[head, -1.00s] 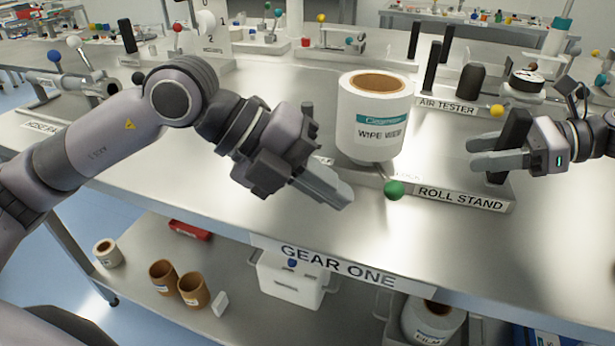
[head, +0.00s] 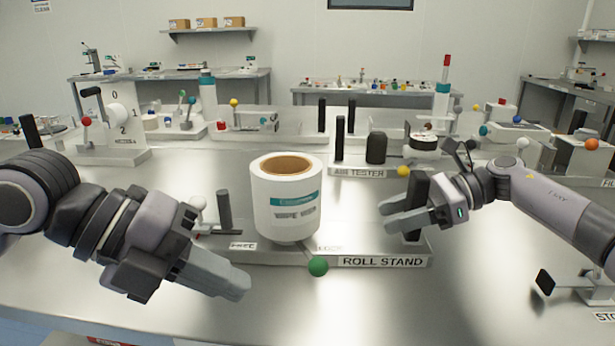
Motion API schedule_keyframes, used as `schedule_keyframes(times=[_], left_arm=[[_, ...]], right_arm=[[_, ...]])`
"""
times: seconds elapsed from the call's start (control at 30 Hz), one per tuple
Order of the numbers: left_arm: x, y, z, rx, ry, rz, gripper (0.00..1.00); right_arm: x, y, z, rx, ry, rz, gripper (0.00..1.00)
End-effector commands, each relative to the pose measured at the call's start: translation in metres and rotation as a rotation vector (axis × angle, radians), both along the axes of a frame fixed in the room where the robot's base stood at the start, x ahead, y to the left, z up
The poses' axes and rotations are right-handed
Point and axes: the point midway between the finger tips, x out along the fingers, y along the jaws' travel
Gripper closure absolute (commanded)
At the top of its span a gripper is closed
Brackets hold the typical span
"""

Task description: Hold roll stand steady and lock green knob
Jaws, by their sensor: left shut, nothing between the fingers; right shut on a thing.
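The roll stand (head: 425,250) is a low metal base with a "ROLL STAND" label. A white roll of wipe web (head: 287,215) stands upright on it. The green knob (head: 318,266) is a ball on a short lever at the stand's front edge, below the roll. My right gripper (head: 392,213) is shut on the black upright post (head: 415,188) at the stand's right end. My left gripper (head: 238,288) is shut and empty, in front and left of the green knob and apart from it. The lower end of the post is partly hidden by the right fingers.
Another black post (head: 224,210) and a white ball (head: 198,203) stand left of the roll. The air tester (head: 360,172) with a yellow knob (head: 403,171) is behind the stand. A dial fixture (head: 120,125) stands back left. The tabletop in front is clear.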

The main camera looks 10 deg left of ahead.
Motion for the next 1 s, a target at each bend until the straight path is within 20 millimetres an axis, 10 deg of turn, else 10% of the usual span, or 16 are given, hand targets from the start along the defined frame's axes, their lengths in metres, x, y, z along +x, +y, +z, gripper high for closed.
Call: schedule_keyframes(times=[0.47, 0.5, 0.57, 1.0], left_arm=[[0.0, 0.0, -0.003, 0.0, 0.0, 0.0, 1.0], [0.0, 0.0, -0.003, 0.0, 0.0, 0.0, 1.0], [0.0, 0.0, -0.003, 0.0, 0.0, 0.0, 1.0], [0.0, 0.0, -0.003, 0.0, 0.0, 0.0, 1.0]], right_arm=[[-0.002, -0.001, -0.004, -0.017, 0.013, 0.003, 1.0], [-0.002, -0.001, -0.004, -0.017, 0.012, 0.003, 0.4], [-0.002, -0.001, -0.003, -0.015, 0.011, 0.003, 0.23], [0.001, -0.012, 0.005, -0.007, 0.005, -0.003, 0.23]])
